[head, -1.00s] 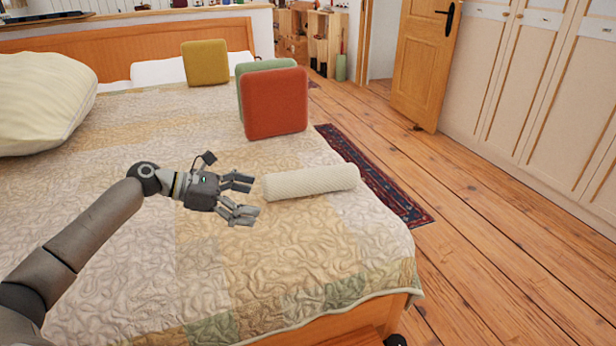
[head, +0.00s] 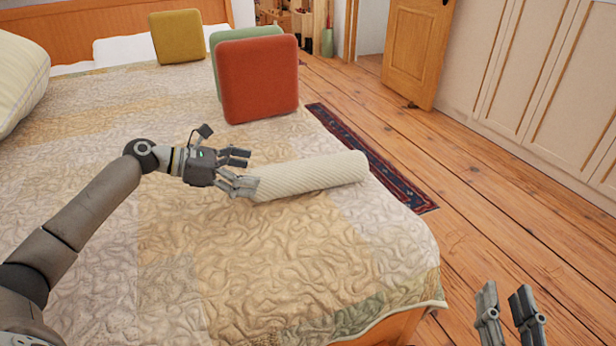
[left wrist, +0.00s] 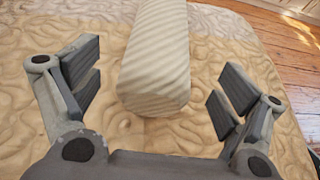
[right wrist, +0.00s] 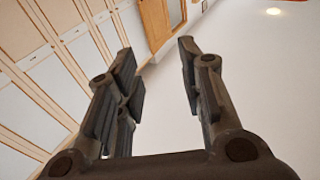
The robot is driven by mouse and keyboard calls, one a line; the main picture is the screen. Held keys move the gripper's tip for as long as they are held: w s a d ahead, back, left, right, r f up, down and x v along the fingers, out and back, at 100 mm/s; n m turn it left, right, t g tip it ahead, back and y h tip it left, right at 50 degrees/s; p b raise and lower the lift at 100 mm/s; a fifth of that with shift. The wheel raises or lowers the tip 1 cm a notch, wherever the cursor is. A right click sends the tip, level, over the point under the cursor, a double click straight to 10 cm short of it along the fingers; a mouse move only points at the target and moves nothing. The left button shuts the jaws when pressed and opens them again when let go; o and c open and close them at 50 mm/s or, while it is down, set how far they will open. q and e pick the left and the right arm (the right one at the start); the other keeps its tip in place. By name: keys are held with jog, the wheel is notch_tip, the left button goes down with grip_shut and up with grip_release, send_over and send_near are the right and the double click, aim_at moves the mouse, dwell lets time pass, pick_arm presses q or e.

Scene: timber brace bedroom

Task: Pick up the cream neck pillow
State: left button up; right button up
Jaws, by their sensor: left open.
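The cream neck pillow (head: 312,176) is a ribbed roll lying on the quilted bed near its right edge. My left gripper (head: 243,170) is open at the pillow's left end. In the left wrist view the pillow (left wrist: 157,60) lies between and ahead of the spread fingers (left wrist: 158,92), with its near end facing me. I cannot tell whether any finger touches it. My right gripper (head: 508,300) is at the lower right of the head view, over the floor and away from the bed. In the right wrist view its fingers (right wrist: 160,75) are apart and empty.
A red cushion (head: 258,80), a green cushion (head: 222,38) and a mustard cushion (head: 177,36) stand farther back on the bed. A large cream pillow (head: 20,80) is at the left. A dark patterned rug (head: 365,155) and wooden floor (head: 480,220) lie right of the bed.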

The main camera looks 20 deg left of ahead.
aim_at(275, 175)
pick_arm(q)
jog(key=shift+w+d+f, duration=0.3)
jog(key=shift+w+d, duration=0.1)
jog(key=shift+w, duration=0.05)
jog(key=shift+w+d, duration=0.2)
jog(key=b+x, duration=0.2)
jog(key=x, duration=0.2)
jog(key=shift+w+d, duration=0.25)
jog(key=shift+d, duration=0.05)
pick_arm(e)
jog(key=s+r+t+y, duration=0.2)
jog(key=s+r+t, duration=0.2)
jog(key=r, duration=0.5)
jog(key=t, duration=0.2)
jog(key=shift+s+r+t, duration=0.15)
jog(key=shift+r+t, duration=0.15)
pick_arm(q)
jog(key=shift+c, duration=0.3)
pick_arm(e)
jog(key=shift+a, duration=0.1)
pick_arm(q)
jog(key=c, duration=1.3)
jog(key=shift+o, duration=0.2)
